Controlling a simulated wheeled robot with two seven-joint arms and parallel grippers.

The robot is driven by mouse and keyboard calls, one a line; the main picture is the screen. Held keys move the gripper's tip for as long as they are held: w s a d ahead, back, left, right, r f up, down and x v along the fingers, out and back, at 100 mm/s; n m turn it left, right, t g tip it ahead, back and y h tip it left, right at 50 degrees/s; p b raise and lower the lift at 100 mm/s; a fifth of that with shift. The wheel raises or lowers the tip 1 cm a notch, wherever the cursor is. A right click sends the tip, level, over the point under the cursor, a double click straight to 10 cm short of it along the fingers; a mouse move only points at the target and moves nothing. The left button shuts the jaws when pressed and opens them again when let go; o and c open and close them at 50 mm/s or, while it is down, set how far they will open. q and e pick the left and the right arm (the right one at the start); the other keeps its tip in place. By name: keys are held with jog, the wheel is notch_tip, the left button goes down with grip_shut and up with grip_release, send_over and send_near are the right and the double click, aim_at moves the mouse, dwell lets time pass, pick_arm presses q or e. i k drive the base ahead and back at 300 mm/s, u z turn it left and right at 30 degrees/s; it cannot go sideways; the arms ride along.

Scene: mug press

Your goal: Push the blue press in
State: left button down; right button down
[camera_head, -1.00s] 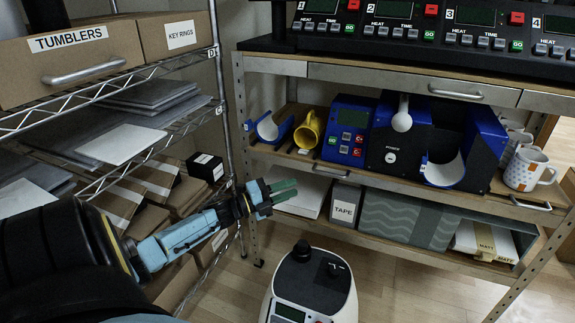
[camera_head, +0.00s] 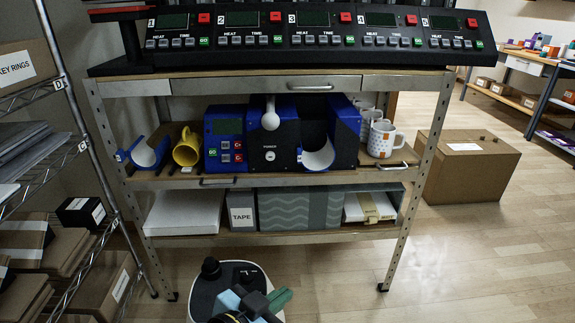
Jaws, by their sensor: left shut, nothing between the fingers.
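The blue press (camera_head: 345,133) stands on the middle shelf of the bench. It has a black front, a white-knobbed lever (camera_head: 270,120) standing up, and a curved white-lined cradle (camera_head: 318,158) on its right side. A blue control box (camera_head: 224,135) with a small screen sits at its left. My left gripper (camera_head: 279,299) is low at the bottom of the view, well below and in front of the press, touching nothing on the shelf. Its green fingers are together and empty. My right gripper is out of view.
A loose blue cradle (camera_head: 145,158) and a yellow mug (camera_head: 187,147) lie left of the control box. White mugs (camera_head: 383,139) stand right of the press. A wire rack (camera_head: 75,160) is at the left. A cardboard box (camera_head: 470,170) sits on the open floor at the right.

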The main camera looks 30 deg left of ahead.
aim_at(307, 117)
jog(key=z, duration=0.4)
jog(key=k, duration=0.5)
jog(key=z, duration=0.75)
jog(key=i, duration=1)
jog(key=u, duration=1.1)
jog(key=i, duration=0.5)
jog(key=u, duration=0.55)
